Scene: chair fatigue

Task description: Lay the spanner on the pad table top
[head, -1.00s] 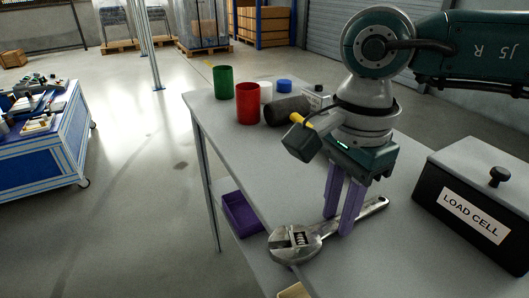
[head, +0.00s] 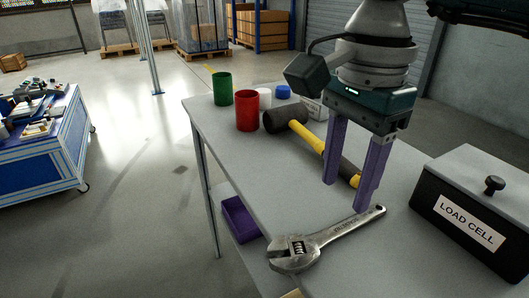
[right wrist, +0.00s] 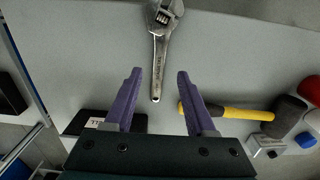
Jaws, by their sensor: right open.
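The spanner (head: 318,243) is a silver adjustable wrench lying flat on a grey table top (head: 250,172). Its jaw head is near the table's left front edge and its handle points back right. It also shows in the right wrist view (right wrist: 159,55), with the handle end toward my fingers. My right gripper (head: 347,198) is open, its purple fingers pointing down above the table by the handle. My left gripper is not in view. I cannot tell whether this table top is the pad table.
A mallet (head: 307,137) with a yellow and black handle lies behind my right gripper. Red (head: 247,111) and green (head: 222,89) cups stand at the back left. A black load cell box (head: 462,217) stands at the right. A blue cart (head: 42,150) stands apart at left.

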